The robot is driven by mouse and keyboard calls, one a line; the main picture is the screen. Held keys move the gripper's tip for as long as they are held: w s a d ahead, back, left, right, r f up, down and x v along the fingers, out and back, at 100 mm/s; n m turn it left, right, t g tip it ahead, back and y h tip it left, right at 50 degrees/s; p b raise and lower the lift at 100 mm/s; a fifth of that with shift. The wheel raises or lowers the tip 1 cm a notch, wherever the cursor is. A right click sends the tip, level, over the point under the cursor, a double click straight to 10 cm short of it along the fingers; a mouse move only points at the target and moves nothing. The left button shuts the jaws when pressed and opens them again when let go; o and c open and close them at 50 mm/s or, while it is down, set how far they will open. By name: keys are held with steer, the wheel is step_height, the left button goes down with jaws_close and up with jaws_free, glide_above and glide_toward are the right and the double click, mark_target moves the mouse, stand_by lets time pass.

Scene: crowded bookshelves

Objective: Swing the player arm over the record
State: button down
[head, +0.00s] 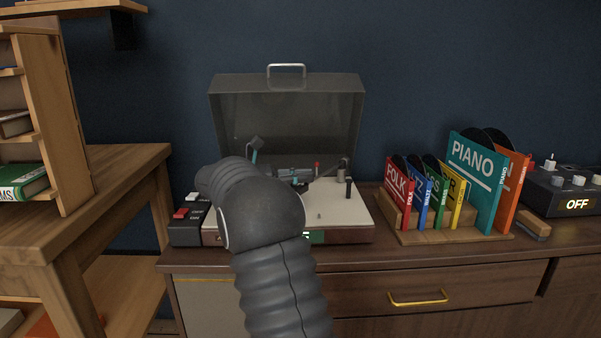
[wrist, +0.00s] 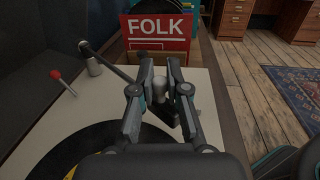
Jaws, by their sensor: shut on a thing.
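The record player (head: 335,215) stands on the cabinet with its grey lid (head: 230,120) raised. In the wrist view the black record (wrist: 60,160) lies on the platter at lower left, partly cut off and covered by my gripper. The dark player arm (wrist: 112,70) runs from its pivot at upper left in to my gripper; it also shows in the head view (head: 328,171). My gripper (wrist: 160,75) is shut on the player arm, beside the record's edge. Its hold is partly hidden by the fingers. In the head view my arm hides the record.
A red-tipped lever (wrist: 63,84) stands near the pivot. A rack (head: 420,238) of record sleeves, FOLK (head: 397,182) nearest, stands right of the player. A button box (head: 186,222) sits at its left. The lid rises behind the deck.

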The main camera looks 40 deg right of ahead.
steer(key=shift+w, duration=0.15)
stand_by(0.3)
steer(key=c, duration=1.2)
jaws_free()
steer(key=shift+o, duration=0.2)
steer(key=shift+v, duration=3.8)
